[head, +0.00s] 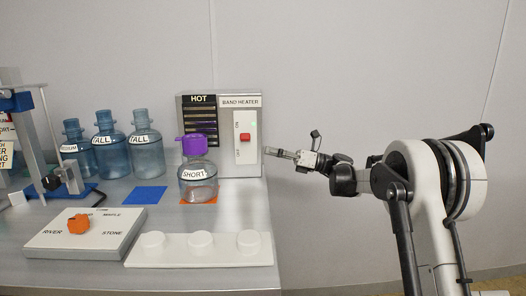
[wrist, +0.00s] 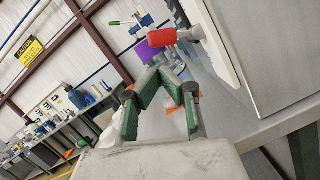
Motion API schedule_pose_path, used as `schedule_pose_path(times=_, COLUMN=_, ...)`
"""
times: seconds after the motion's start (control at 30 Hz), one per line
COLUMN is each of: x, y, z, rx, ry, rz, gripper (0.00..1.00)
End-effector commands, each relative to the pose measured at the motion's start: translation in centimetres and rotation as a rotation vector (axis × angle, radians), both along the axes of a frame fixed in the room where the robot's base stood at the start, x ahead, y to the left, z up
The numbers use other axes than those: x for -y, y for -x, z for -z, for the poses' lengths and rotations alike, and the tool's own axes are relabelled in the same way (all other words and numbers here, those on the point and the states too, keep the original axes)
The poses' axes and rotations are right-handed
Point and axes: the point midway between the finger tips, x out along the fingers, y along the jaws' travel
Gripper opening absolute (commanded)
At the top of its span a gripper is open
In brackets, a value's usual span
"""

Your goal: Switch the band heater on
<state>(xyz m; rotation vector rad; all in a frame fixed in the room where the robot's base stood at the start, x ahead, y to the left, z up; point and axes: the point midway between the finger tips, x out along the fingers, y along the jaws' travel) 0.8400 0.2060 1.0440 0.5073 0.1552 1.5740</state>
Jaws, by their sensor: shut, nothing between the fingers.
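The band heater (head: 222,165) is a grey box at the back of the bench, labelled HOT and BAND HEATER. Its white switch plate (head: 245,156) is marked ON above and OFF below. The red switch handle (head: 245,137) stands out near the plate's middle; which position it is set to is unclear. In the wrist view the red handle (wrist: 162,38) shows beyond my fingertips, beside its white plate (wrist: 208,35). My gripper (head: 270,151) is shut and empty, just right of the plate and slightly below the handle, pointing left. It also shows in the wrist view (wrist: 165,72).
A SHORT jug (head: 198,188) with a purple top (head: 194,145) stands left of the heater on an orange patch. Several blue jugs stand further left. A white block with round knobs (head: 200,260) and a panel with an orange knob (head: 78,224) lie in front.

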Motion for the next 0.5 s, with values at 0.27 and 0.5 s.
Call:
schedule_pose_path(times=0.27, x=1.9, y=0.1, z=0.7, rx=-0.001, ry=0.000, rz=-0.003, gripper=0.00)
schedule_pose_path(times=0.5, x=2.0, y=0.1, z=0.7, rx=-0.001, ry=0.000, rz=-0.003, gripper=0.00)
